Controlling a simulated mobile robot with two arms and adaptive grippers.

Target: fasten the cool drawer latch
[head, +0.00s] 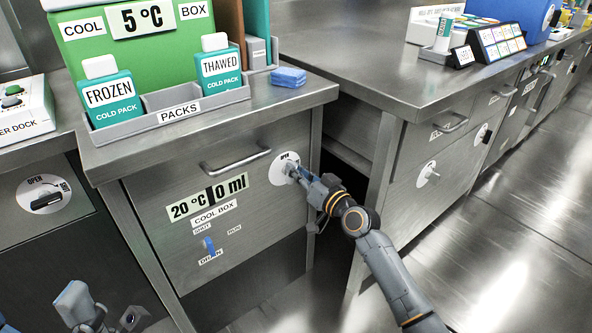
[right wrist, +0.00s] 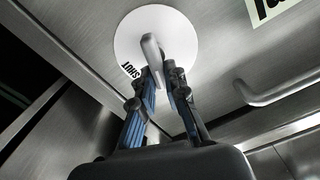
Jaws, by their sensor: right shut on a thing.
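The cool drawer (head: 150,198) is the steel front with the "COOL BOX" label, and it looks closed. Its latch is a white round plate (head: 277,171) with "OPEN" at its top and a small grey lever at its middle. In the right wrist view the lever (right wrist: 151,48) stands on the white disc (right wrist: 185,38), with the word "SHUT" beside it at lower left. My right gripper (head: 294,173) is shut on the lever; its fingers hide part of it. My left gripper (head: 98,306) is at the lower left, away from the drawer; its jaw opening is unclear.
The drawer's bar handle (head: 236,161) is left of the latch. A blue slider (head: 209,245) sits lower on the front. A tray (head: 195,103) of cold packs and a blue sponge (head: 289,77) stand on top. Another bench (head: 400,75) is at right; open floor lies beyond my right arm.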

